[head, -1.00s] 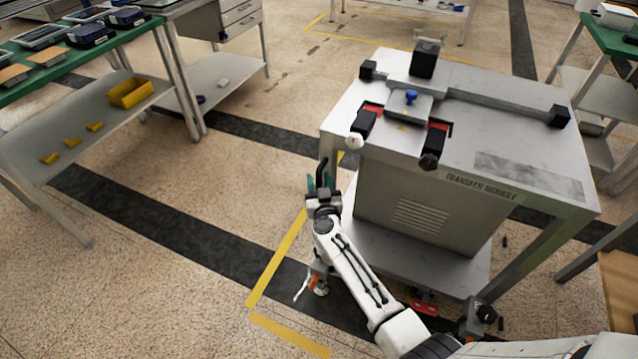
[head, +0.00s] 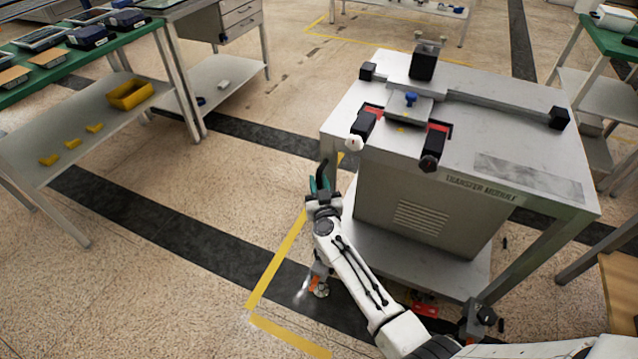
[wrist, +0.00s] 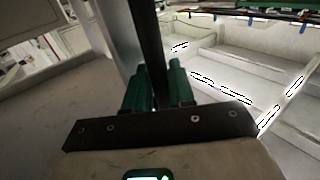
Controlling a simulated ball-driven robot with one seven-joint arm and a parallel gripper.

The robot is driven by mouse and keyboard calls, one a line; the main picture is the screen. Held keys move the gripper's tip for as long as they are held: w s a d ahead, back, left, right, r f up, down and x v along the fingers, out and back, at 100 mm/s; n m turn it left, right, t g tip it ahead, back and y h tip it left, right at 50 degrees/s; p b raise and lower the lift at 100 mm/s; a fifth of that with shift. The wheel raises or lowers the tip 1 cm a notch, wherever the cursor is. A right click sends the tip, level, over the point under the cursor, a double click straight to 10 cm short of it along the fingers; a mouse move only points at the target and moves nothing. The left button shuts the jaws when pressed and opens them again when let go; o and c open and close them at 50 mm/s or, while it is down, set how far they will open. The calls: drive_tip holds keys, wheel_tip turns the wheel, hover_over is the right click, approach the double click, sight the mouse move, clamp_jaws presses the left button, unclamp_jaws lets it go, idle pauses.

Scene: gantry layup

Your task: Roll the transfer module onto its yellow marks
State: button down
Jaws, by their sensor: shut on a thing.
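The transfer module (head: 425,215) is a grey metal cart with a lettered front edge and a lower shelf. It stands upright in the middle right of the head view. My gripper (head: 319,186) is at its left side, its green fingers shut on a black handle (head: 323,168). In the wrist view the black handle (wrist: 152,60) runs up between the green fingers (wrist: 158,92). A yellow mark (head: 277,258) runs along the floor left of the module and meets another yellow strip (head: 290,335) at a near corner. The module and my arm hide other floor marks.
A green-topped bench (head: 75,55) with a lower shelf stands at the left. Another green bench (head: 610,40) stands at the far right. A wooden surface (head: 620,285) is at the right edge. Open floor (head: 200,190) lies left of the module.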

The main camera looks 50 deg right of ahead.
drive_tip(key=shift+w+a+p, duration=0.35)
drive_tip(key=shift+w, duration=0.35)
drive_tip(key=c, duration=1.1)
unclamp_jaws()
drive_tip(key=shift+s, duration=0.1)
drive_tip(key=p+v, duration=0.3)
drive_tip(key=v, duration=0.7)
drive_tip(key=shift+s+a+p, duration=0.2)
drive_tip(key=shift+a+p, duration=0.05)
drive_tip(key=shift+p, duration=0.1)
